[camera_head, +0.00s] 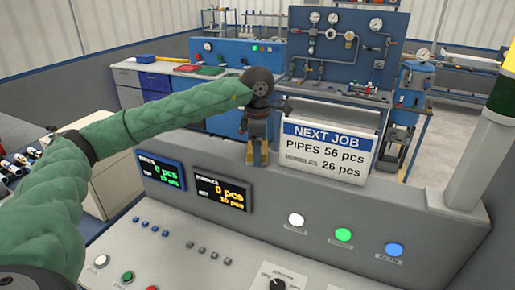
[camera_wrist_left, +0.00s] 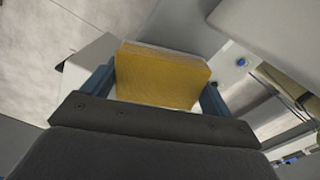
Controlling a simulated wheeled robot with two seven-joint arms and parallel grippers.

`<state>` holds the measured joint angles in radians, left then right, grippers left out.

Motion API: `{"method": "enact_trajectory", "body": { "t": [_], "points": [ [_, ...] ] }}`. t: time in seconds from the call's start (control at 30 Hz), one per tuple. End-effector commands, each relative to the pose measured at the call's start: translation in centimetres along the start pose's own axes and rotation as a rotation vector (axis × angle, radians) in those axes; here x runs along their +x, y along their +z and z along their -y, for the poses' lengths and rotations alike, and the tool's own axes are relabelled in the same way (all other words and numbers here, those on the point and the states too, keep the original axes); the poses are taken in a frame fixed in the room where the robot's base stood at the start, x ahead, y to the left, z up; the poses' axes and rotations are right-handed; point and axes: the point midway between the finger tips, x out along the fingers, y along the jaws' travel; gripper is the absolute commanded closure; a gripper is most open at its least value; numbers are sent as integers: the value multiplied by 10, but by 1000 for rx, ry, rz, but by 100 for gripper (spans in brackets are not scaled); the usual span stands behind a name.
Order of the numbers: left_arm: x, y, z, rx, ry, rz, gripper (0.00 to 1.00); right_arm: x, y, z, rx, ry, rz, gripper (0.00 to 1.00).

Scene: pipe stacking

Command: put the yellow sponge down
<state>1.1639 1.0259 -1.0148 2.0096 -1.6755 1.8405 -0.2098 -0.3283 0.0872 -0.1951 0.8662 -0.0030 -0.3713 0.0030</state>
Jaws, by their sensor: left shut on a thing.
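The yellow sponge (camera_wrist_left: 160,77) fills the middle of the left wrist view, between the two blue fingers of my left gripper (camera_wrist_left: 158,82). The gripper is shut on it. In the head view my left arm reaches in from the left, and the left gripper (camera_head: 257,153) points down at the top edge of the grey console, just left of the sign. A little of the yellow sponge (camera_head: 256,158) shows between the fingers there. I cannot tell whether the sponge touches the console. My right gripper is in neither view.
A white "NEXT JOB" sign (camera_head: 326,153) stands close to the right of the gripper. The grey console (camera_head: 400,212) carries two displays (camera_head: 222,192), lit buttons (camera_head: 343,235) and a knob. A signal post (camera_head: 485,160) rises at the right. Blue workbenches stand behind.

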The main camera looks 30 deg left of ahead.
Motion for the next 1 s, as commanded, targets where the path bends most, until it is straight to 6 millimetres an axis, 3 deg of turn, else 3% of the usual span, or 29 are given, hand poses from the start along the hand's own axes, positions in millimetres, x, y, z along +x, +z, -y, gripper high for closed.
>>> {"method": "enact_trajectory", "body": {
  "t": [0.5, 0.53, 0.6, 1.0],
  "points": [
    [2, 0, 0, 0, 1, 1, 32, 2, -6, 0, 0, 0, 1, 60],
    [2, 0, 0, 0, 1, 1, 10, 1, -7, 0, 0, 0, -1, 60],
    [1, 0, 0, 0, 1, 1, 0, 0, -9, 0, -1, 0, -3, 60],
    [-3, 0, 0, 0, 1, 0, 0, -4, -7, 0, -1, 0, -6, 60]
  ]
}}
